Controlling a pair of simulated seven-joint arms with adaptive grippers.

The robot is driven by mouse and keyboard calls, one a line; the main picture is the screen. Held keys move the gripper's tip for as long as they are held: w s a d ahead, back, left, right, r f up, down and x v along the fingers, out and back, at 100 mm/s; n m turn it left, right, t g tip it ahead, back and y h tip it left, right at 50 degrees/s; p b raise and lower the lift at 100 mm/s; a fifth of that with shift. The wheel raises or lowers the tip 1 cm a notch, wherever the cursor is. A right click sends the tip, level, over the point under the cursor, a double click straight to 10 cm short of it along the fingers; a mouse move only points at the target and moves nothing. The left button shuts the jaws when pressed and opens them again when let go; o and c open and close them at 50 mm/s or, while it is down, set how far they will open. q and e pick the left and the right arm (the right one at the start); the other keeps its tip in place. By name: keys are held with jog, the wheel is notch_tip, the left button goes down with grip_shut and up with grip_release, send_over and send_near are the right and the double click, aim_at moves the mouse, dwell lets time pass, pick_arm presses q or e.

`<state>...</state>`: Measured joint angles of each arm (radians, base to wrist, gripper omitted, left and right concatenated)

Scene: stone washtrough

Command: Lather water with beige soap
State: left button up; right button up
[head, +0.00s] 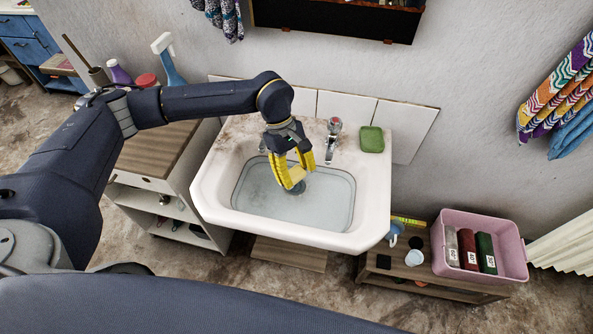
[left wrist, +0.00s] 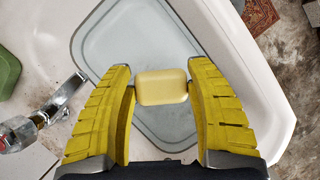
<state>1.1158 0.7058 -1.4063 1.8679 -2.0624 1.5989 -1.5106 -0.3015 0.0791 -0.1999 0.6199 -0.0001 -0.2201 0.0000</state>
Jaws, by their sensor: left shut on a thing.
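My left gripper (head: 292,184) is over the basin of the white sink (head: 213,190). In the left wrist view its yellow fingers (left wrist: 162,92) are shut on the beige soap (left wrist: 162,87), a pale rounded bar between the fingertips. I cannot tell whether the soap touches the water. My right gripper is in neither view.
A tap (head: 333,138) stands at the sink's back edge, with a green soap dish (head: 372,139) right of it. A wooden-topped cabinet (head: 155,150) with bottles is at left. A pink crate (head: 515,262) sits on a low bench at lower right.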

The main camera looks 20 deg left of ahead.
pick_arm(q)
jog(key=shift+f, duration=7.95)
jog(key=shift+d, duration=0.1)
jog(key=shift+w+d, duration=0.1)
jog(key=shift+d, duration=1.3)
jog(key=shift+a, duration=3.05)
jog(key=shift+d, duration=0.15)
jog(key=shift+d, duration=2.85)
